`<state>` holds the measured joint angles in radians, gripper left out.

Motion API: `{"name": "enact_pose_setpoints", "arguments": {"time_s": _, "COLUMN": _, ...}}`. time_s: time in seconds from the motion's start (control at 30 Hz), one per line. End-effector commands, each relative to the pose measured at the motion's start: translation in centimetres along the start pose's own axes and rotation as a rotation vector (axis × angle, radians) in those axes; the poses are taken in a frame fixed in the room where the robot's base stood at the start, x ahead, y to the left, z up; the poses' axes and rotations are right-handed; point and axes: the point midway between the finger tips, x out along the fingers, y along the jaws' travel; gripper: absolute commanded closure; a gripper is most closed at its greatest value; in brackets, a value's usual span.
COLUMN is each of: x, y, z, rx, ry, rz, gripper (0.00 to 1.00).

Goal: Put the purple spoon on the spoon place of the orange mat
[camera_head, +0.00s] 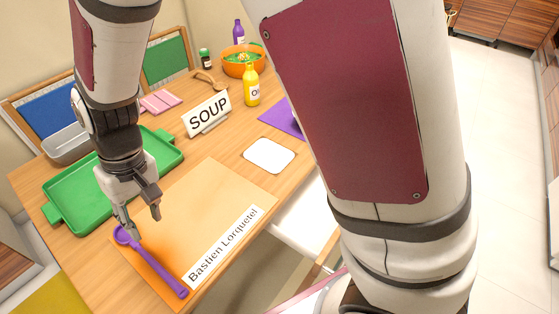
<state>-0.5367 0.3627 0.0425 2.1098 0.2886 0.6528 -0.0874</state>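The purple spoon (158,266) lies along the left edge of the orange mat (205,195), its bowl at the upper left and its handle end toward the front. It looks flat on the mat. The mat carries a white name label (224,245) reading "Bastien Lorquetel". My gripper (141,220) is above the mat's left part, pointing down, with its fingers apart. One fingertip is close to the spoon's bowl end and the other is to its right, over bare mat. I cannot tell whether the fingertip touches the spoon. No marked spoon place is distinguishable.
A green tray (62,192) is behind my gripper, with a metal tin (67,148) beyond. A "SOUP" sign (208,113), a yellow bottle (252,86), an orange bowl (243,68), a white card (270,155) and a purple mat (280,118) stand or lie farther back. The mat's middle is clear.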

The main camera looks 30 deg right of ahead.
Motion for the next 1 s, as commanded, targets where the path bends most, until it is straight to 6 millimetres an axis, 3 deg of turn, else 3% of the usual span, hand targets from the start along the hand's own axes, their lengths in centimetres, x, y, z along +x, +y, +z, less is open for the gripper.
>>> {"name": "enact_pose_setpoints", "arguments": {"time_s": 0.17, "x": -6.8, "y": 3.8, "z": 2.5, "rx": 0.056, "ry": 0.066, "rz": 0.023, "gripper": 0.66}}
{"name": "enact_pose_setpoints", "arguments": {"time_s": 0.3, "x": -11.7, "y": 6.9, "z": 6.2, "rx": 0.114, "ry": 0.114, "rz": 0.053, "gripper": 0.66}}
{"name": "enact_pose_setpoints", "arguments": {"time_s": 0.5, "x": -16.7, "y": 10.5, "z": 12.7, "rx": 0.204, "ry": 0.178, "rz": 0.107, "gripper": 0.66}}
{"name": "enact_pose_setpoints", "arguments": {"time_s": 0.63, "x": -18.8, "y": 12.1, "z": 17.3, "rx": 0.268, "ry": 0.217, "rz": 0.147, "gripper": 0.66}}
{"name": "enact_pose_setpoints", "arguments": {"time_s": 0.8, "x": -20.0, "y": 13.4, "z": 22.8, "rx": 0.349, "ry": 0.258, "rz": 0.197, "gripper": 0.66}}
{"name": "enact_pose_setpoints", "arguments": {"time_s": 1.0, "x": -20.1, "y": 13.9, "z": 26.3, "rx": 0.405, "ry": 0.281, "rz": 0.233, "gripper": 0.66}}
